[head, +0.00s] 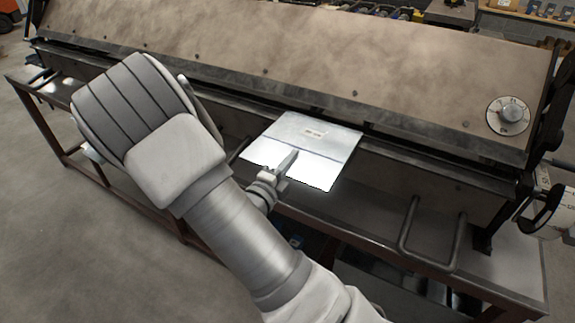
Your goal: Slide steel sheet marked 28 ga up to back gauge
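The steel sheet (317,142) is a bright, flat, roughly square plate with a small label near its middle; the label's print is too small to read. A dark line crosses it. It lies at the front of the long bending machine (300,58), its far edge at the machine's dark front slot and its near edge jutting out toward me. My gripper (288,160) is at the sheet's near left part, its fingers over the surface. I cannot tell whether they grip the edge. The back gauge is not visible, hidden behind the machine's top.
A round dial (508,115) sits at the machine's right end, with a white graduated drum (548,213) below it. A bent bar handle (432,232) sticks out from the front right. Another handle (42,80) is at the far left. Bare floor (60,220) lies at left.

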